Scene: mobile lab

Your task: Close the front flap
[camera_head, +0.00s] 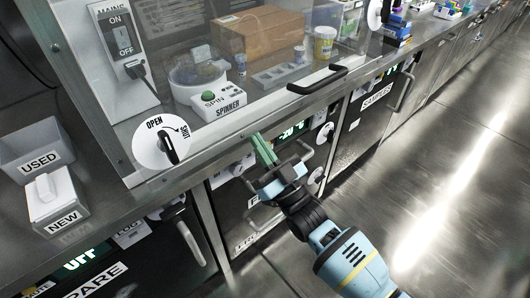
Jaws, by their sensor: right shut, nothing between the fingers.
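The front flap (285,75) is a clear pane across the front of the enclosure, with a black bar handle (318,80) near its lower edge. The pane's lower edge lies close to the counter's front edge; I cannot tell whether a gap is left under it. My right gripper (263,150) is shut and empty, with green fingertips. It is in front of the counter edge, below and left of the handle, apart from it. My left gripper is out of view.
USED (38,158) and NEW (55,200) bins stand at left. Drawer handles (190,240) jut out below the counter. The floor at right is clear.

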